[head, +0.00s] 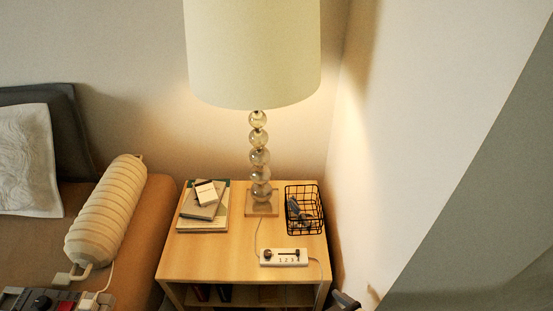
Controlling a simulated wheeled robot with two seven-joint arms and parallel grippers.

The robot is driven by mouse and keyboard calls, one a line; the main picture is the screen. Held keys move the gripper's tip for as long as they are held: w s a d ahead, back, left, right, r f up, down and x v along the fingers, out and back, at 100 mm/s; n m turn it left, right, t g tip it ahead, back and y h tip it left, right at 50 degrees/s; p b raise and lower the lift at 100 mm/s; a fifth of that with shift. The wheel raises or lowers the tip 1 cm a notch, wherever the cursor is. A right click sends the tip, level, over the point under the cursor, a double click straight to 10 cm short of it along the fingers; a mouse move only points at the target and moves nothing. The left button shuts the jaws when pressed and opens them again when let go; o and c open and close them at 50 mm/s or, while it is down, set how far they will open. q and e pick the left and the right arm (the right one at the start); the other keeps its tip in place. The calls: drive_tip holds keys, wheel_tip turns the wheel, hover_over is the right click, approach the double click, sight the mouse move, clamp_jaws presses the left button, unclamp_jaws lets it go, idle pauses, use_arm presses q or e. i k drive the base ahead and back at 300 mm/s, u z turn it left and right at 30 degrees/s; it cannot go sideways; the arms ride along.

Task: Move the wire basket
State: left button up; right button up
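The wire basket (304,222) is a small black open-topped wire basket. It stands at the right side of the wooden nightstand (210,260), close to the wall. A blue-grey item (295,208) and other dark things lie inside it; the wires partly hide them. I cannot make out either of my grippers in the head view, and nothing is touching the basket.
A lamp (260,188) with a glass-ball stem stands left of the basket. Books (204,209) lie at the left. A ribbed cream bolster (105,210) lies left of the nightstand. A dark object (345,301), unclear, shows at the bottom edge.

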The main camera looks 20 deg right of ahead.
sight(303, 209)
drive_tip(key=k, duration=1.1)
drive_tip(key=z, duration=0.05)
drive_tip(key=i, duration=1.5)
drive_tip(key=u, duration=0.5)
